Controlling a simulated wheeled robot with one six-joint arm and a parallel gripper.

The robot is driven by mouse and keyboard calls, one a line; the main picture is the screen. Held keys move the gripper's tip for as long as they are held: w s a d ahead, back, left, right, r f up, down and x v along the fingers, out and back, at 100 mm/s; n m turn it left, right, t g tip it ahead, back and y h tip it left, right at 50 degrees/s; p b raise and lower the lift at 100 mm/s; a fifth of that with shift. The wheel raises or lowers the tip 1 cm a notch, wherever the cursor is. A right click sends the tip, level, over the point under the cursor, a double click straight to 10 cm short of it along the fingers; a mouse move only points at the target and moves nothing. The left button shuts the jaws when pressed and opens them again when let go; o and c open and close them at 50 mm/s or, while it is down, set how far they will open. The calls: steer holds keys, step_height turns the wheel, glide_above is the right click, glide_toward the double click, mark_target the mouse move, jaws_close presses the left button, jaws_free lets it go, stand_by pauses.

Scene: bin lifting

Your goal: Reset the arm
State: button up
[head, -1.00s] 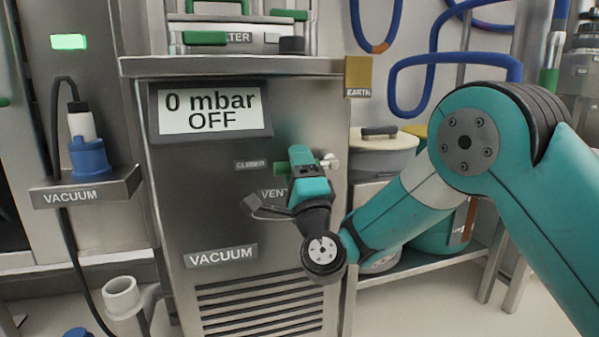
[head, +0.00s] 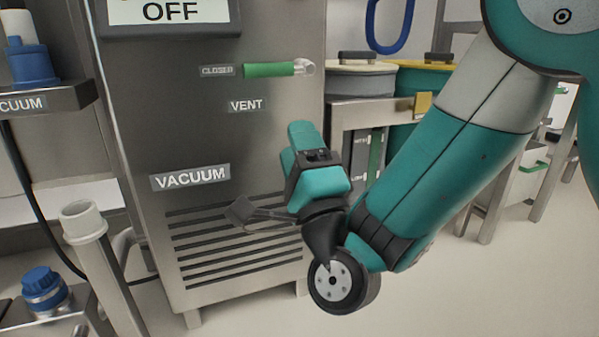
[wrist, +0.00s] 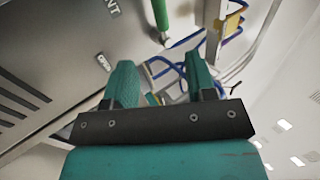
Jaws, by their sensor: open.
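My gripper (head: 305,140) is teal and hangs in front of the vacuum cabinet's lower right part, below the green vent handle (head: 270,69). In the wrist view its two fingers (wrist: 160,85) stand apart with nothing between them. The green handle also shows in the wrist view (wrist: 161,16), beyond the fingertips and apart from them. In the head view the handle lies level, pointing at the CLOSED label.
The vacuum cabinet (head: 205,130) with its slotted vent stands close behind my gripper. A white pipe end (head: 84,220) and a blue-capped fitting (head: 43,288) are at lower left. Lidded drums (head: 360,80) stand on a shelf at right. Open floor lies below.

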steer(key=shift+s+f, duration=0.15)
steer(key=shift+s, duration=0.1)
steer(key=s+a+r+n+g+y+p, duration=0.3)
steer(key=r+n+g+y+p, duration=0.3)
steer(key=r+n+g+p, duration=0.55)
steer(key=s+d+r+n+g+h+p, duration=0.4)
steer(key=s+d+n+g+h+p, duration=0.4)
steer(key=s+d+n+g+p, duration=0.55)
step_height(320, 180, up, 37)
steer(key=s+d+m+t+p, duration=0.1)
steer(key=s+m+p, duration=0.1)
steer(key=p, duration=3.6)
steer(key=shift+s+d+r+m+h, duration=0.15)
steer(key=shift+s+m+h, duration=0.2)
steer(key=shift+m, duration=0.15)
